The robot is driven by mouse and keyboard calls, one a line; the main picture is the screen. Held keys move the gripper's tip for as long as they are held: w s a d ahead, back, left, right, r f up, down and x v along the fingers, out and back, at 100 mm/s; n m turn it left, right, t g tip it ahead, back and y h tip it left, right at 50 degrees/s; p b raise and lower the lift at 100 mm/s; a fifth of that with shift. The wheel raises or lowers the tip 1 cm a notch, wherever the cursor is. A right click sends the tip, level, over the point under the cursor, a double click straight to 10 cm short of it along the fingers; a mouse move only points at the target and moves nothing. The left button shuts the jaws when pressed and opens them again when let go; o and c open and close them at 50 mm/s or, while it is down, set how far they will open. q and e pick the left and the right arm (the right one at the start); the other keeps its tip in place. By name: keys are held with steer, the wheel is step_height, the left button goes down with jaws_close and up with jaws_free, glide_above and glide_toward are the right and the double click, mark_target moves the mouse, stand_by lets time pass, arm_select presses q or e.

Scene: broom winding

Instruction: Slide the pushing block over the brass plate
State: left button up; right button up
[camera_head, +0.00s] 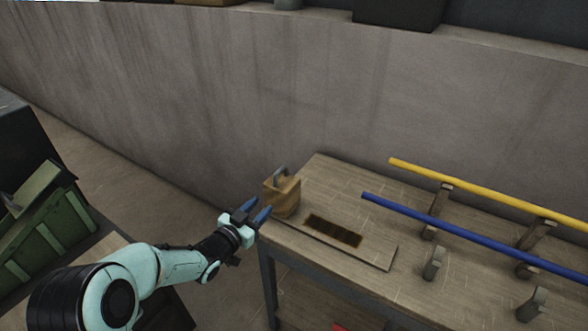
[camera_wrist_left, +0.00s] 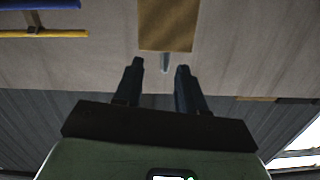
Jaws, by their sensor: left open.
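The pushing block (camera_head: 283,196), a tan block with a grey handle on top, stands at the left end of a thin board on the workbench. The brass plate (camera_head: 333,231), a dark brown, worn-looking rectangle, lies on that board to the right of the block, apart from it. My left gripper (camera_head: 255,211) is open and empty, just left of the block at the bench's left edge. In the left wrist view the block (camera_wrist_left: 168,24) and its handle lie beyond the two parted fingers (camera_wrist_left: 158,69). My right gripper is not in view.
A yellow rod (camera_head: 470,189) and a blue rod (camera_head: 465,231) rest on supports at the right of the workbench (camera_head: 325,168). A grey wall (camera_head: 290,80) stands behind. A green crate (camera_head: 50,232) is at the far left.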

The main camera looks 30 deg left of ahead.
arm_select(q)
steer(key=m+t, duration=0.1)
glide_toward(281, 169)
steer(key=w, duration=0.5)
steer(key=w+p, duration=0.1)
steer(key=w, duration=0.4)
steer(key=shift+w+d+f, duration=0.25)
steer(key=shift+w, duration=0.05)
jaws_close()
